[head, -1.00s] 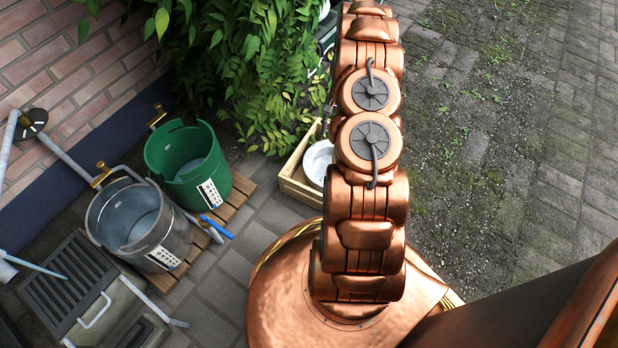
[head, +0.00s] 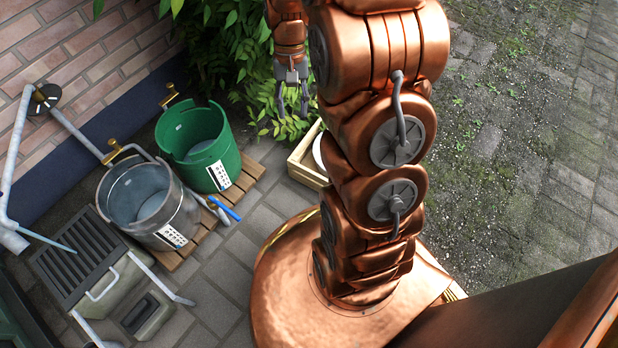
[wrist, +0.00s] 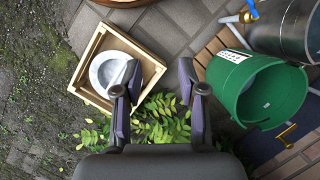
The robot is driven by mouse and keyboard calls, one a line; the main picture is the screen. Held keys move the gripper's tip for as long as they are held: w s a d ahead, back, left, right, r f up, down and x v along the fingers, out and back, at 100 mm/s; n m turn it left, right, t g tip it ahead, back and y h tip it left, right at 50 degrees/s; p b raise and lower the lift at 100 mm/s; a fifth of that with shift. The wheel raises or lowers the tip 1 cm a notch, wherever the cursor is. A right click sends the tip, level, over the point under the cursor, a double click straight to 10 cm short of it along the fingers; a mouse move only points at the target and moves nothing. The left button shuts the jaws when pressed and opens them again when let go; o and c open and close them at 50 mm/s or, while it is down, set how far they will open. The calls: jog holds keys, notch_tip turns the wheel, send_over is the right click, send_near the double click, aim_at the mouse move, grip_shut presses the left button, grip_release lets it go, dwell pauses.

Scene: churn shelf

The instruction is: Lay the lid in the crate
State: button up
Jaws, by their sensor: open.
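The wooden crate (head: 308,177) stands on the paving beside the leafy bush, partly hidden behind my arm. A round pale lid (head: 318,150) shows at its edge in the head view. In the wrist view the lid (wrist: 100,76) lies inside the crate (wrist: 92,101), with a grey bar-like handle across it. My gripper (head: 292,98) is open and hangs in front of the bush, left of my upper arm. In the wrist view my gripper (wrist: 159,78) shows its two fingers wide apart with nothing between them. The left finger overlaps the crate's corner in the picture; the lid is apart from the fingers.
A green bucket (head: 190,155) and a grey metal bucket (head: 135,205) stand on a wooden pallet (head: 240,180). A drain grate (head: 75,255) is front left, a brick wall (head: 70,50) behind. Open paving lies right.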

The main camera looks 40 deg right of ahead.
jog(key=s+a+r+n, duration=0.2)
jog(key=s+a, duration=0.1)
jog(key=s, duration=0.4)
jog(key=s+a+r+n+h, duration=0.1)
jog(key=s+a+r+n, duration=0.1)
jog(key=s, duration=0.5)
jog(key=s+a+r+n+h, duration=0.1)
jog(key=s+a+r+n, duration=0.1)
jog(key=s+a, duration=0.4)
jog(key=shift+s+r, duration=0.8)
jog(key=shift+r, duration=0.1)
jog(key=shift+a, duration=0.1)
jog(key=w+d+r+t+p, duration=0.1)
jog(key=w+r+p, duration=0.1)
jog(key=r+p, duration=0.8)
jog(key=w+d+r+t+p, duration=0.1)
jog(key=w+d+r+p, duration=0.1)
jog(key=r+p, duration=0.75)
jog(key=s+a+r+p, duration=0.1)
jog(key=s+r+p, duration=0.1)
jog(key=r+p, duration=0.8)
jog(key=s+a+r+p, duration=0.1)
jog(key=s+r+p, duration=0.1)
jog(key=r+p, duration=0.8)
notch_tip(320, 180, up, 3)
jog(key=shift+a+f+g+p, duration=0.1)
jog(key=shift+a+g+p, duration=0.2)
jog(key=shift+a+p, duration=0.1)
jog(key=shift+s, duration=0.1)
